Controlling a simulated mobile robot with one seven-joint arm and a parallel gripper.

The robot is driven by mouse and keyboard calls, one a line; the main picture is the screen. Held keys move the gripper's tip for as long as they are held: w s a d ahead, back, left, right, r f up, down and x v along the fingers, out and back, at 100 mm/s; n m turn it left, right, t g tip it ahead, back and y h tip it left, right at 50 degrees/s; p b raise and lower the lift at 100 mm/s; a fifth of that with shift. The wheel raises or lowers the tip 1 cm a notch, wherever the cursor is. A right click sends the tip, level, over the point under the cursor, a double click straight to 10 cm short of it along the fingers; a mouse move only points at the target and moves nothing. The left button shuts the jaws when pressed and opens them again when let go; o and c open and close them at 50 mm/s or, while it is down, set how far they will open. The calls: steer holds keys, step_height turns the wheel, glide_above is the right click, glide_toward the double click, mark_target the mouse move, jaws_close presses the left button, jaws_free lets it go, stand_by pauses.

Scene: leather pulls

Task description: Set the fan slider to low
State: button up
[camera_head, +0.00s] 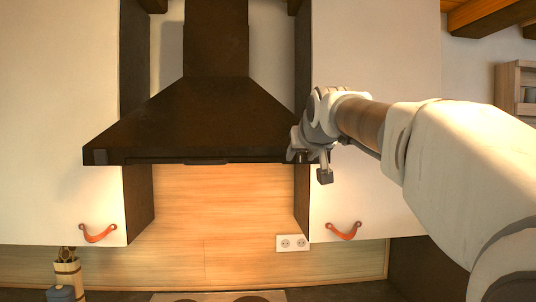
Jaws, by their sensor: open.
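The dark brown range hood (190,120) hangs in the middle of the view, with its wide lower rim facing me. A thin dark strip (206,162) shows under the middle of its front edge; I cannot tell whether it is the fan slider. No slider knob or low mark can be made out. My gripper (307,166) is open at the right end of the hood's rim, pointing down and left. Its fingers cover that corner of the hood, and I cannot tell whether they touch it. Nothing shows between them.
White cabinets flank the hood, with orange leather pulls at left (98,233) and right (343,231). A wall socket (292,243) sits below. A cooktop (218,297) lies under the hood, with a utensil holder (68,276) at left. The space below the hood is clear.

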jaws_close()
stand_by(1.4)
